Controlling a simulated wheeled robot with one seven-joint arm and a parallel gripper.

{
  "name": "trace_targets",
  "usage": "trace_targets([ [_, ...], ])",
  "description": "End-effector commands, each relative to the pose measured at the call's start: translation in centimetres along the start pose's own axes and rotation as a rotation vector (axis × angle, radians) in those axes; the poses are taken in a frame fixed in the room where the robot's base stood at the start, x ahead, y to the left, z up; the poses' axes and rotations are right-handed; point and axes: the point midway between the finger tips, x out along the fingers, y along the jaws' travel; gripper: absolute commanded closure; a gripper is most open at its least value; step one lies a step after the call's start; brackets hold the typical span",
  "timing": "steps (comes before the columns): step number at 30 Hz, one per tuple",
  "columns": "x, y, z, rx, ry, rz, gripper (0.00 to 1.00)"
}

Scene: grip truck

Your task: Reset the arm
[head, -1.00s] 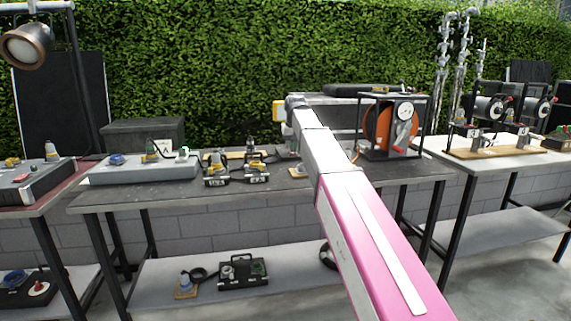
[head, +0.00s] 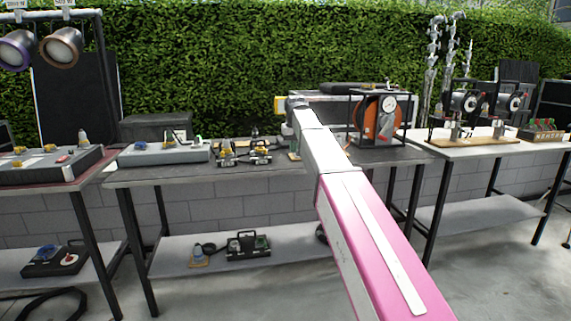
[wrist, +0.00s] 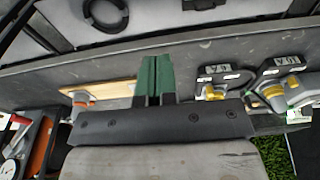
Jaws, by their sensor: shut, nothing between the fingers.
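My arm, with a pink link and grey forearm, reaches forward in the head view toward the dark-topped middle table (head: 185,175). My gripper (wrist: 153,80) has green fingers, which show in the wrist view side by side, shut and empty. In the head view, the gripper (head: 294,149) is small and partly hidden by the arm. It appears near the table's items, but I cannot tell its height above the top. Two black connector units (head: 229,154) lie left of it. They also show at the right in the wrist view (wrist: 222,82).
An orange reel in a black frame (head: 378,118) stands right of my forearm. A grey box (head: 165,151) sits on the left part of the table. A lower shelf (head: 175,258) holds a black unit (head: 248,245). Another table (head: 480,152) stands right. Concrete floor is open in front.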

Motion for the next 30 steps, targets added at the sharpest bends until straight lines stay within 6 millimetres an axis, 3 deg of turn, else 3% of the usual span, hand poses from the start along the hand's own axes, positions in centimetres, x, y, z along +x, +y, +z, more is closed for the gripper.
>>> trace_targets([
  [8,1.9,0.6,1.1,0.007,-0.006,0.001,1.0],
  [17,6.2,1.8,3.7,0.024,-0.019,0.003,1.0],
  [23,10.6,3.1,6.7,0.042,-0.033,0.005,1.0],
  [30,18.5,5.4,13.5,0.079,-0.06,0.009,1.0],
])
